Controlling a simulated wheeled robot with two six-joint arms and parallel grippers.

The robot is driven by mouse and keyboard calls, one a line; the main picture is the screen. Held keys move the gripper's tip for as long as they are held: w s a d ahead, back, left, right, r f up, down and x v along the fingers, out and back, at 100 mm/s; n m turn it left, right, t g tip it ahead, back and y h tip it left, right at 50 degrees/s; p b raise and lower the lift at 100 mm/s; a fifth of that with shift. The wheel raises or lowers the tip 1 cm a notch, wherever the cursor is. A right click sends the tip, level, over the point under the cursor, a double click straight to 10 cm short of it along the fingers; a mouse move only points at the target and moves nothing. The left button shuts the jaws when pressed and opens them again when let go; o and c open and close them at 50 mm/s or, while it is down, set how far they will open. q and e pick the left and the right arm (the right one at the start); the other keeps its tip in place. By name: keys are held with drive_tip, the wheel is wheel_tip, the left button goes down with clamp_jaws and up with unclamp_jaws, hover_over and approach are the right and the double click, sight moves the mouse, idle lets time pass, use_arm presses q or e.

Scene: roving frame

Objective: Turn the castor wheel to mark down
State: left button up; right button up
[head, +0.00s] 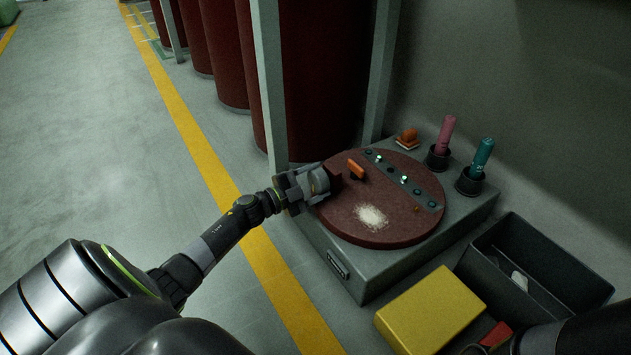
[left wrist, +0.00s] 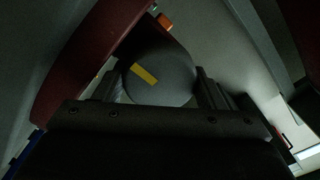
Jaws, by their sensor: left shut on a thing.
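The castor wheel (left wrist: 165,80) is a grey round wheel with a short yellow mark (left wrist: 145,74) on its face. In the left wrist view the mark lies slanted, left of the wheel's middle and towards its upper side. My left gripper (head: 316,184) is shut on the wheel at the left edge of a round dark red plate (head: 400,228). In the head view the gripper hides most of the wheel. A dark arm part of mine (head: 575,335) shows at the bottom right; its fingers are not clear.
The plate lies on a grey base (head: 352,270) and carries an orange block (head: 356,169), a strip of small lights (head: 403,179) and pale powder (head: 372,217). Pink (head: 445,137) and teal (head: 482,158) cylinders stand behind. A yellow box (head: 432,308) and a dark bin (head: 570,265) stand right.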

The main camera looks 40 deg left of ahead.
idle(0.3)
use_arm(q)
drive_tip(key=o, duration=1)
drive_tip(key=shift+s, duration=0.1)
drive_tip(key=shift+f, duration=0.1)
